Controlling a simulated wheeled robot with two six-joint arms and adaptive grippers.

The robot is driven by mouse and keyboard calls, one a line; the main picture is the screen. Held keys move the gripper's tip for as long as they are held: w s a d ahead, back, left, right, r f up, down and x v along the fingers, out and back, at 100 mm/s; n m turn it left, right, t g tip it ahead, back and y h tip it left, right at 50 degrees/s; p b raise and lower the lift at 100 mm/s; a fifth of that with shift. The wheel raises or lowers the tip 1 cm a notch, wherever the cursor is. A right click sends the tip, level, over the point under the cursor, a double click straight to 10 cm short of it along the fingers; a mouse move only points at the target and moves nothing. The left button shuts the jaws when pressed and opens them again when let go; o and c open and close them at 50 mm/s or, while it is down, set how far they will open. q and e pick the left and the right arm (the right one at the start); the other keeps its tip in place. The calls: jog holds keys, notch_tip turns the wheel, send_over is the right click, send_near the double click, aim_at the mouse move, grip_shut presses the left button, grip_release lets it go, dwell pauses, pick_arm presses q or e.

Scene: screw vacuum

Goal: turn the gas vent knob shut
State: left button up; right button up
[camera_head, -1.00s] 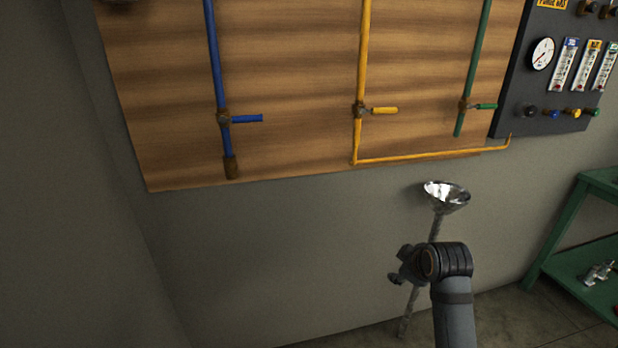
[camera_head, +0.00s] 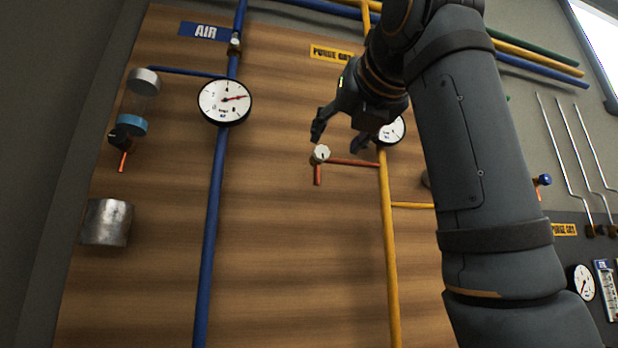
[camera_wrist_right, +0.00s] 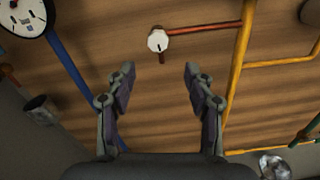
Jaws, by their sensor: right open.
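The gas vent knob (camera_head: 320,154) is a small white, faceted knob on a short red-orange pipe. The pipe branches left from the yellow gas pipe (camera_head: 388,240), with a stub pointing down below the knob. My right gripper (camera_head: 340,142) is open and empty, with its fingers close to the knob in the head view. In the right wrist view the knob (camera_wrist_right: 157,40) lies beyond the fingertips, roughly centred between the two open fingers (camera_wrist_right: 157,75), and is not touched. My left gripper is not in view.
A blue AIR pipe (camera_head: 214,200) with a round gauge (camera_head: 225,101) runs down on the left. A second gauge (camera_head: 391,131) on the gas line is partly hidden by my right gripper. A metal cup (camera_head: 107,222) sits at far left. Bare wooden board lies below the knob.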

aim_at(323, 150)
jog(key=p+x, duration=0.1)
jog(key=x, duration=0.2)
jog(key=r+p+x, duration=0.1)
jog(key=p+x, duration=0.1)
jog(key=x, duration=0.2)
jog(key=shift+r, duration=0.2)
jog(key=shift+w+a+r, duration=0.1)
jog(key=shift+w, duration=0.1)
jog(key=shift+w+a, duration=0.15)
jog(key=shift+w, duration=0.25)
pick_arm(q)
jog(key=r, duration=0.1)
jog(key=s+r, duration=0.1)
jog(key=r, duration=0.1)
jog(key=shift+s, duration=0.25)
pick_arm(e)
jog(key=shift+s, duration=0.15)
grip_shut()
